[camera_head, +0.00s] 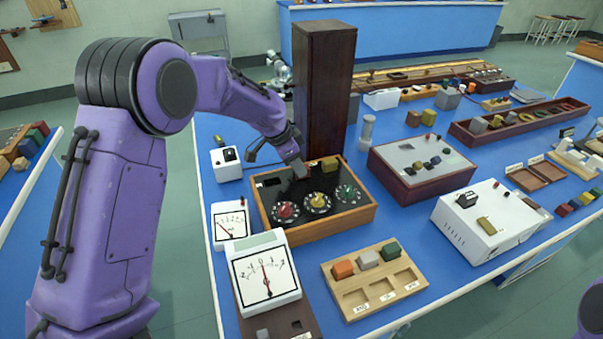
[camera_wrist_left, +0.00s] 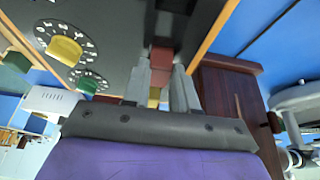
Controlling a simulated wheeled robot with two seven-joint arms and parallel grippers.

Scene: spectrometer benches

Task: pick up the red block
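The red block (camera_wrist_left: 161,58) shows in the left wrist view between the two fingertips of my left gripper (camera_wrist_left: 161,72), which appear to touch its sides. In the head view, my left gripper (camera_head: 297,166) is low over the back of the dark-topped wooden dial box (camera_head: 318,230); the red block cannot be made out there. A yellow block (camera_head: 328,164) sits at the back of that box, right of the gripper. Something yellow also shows between the fingers in the wrist view (camera_wrist_left: 154,97). My right gripper is not seen.
A tall dark wooden column (camera_head: 322,85) stands right behind the dial box. Red, yellow and green knobs rise from the box. White meters (camera_head: 264,275) stand at its front left, a wooden block tray (camera_head: 375,282) in front and a grey-topped box (camera_head: 420,165) to the right.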

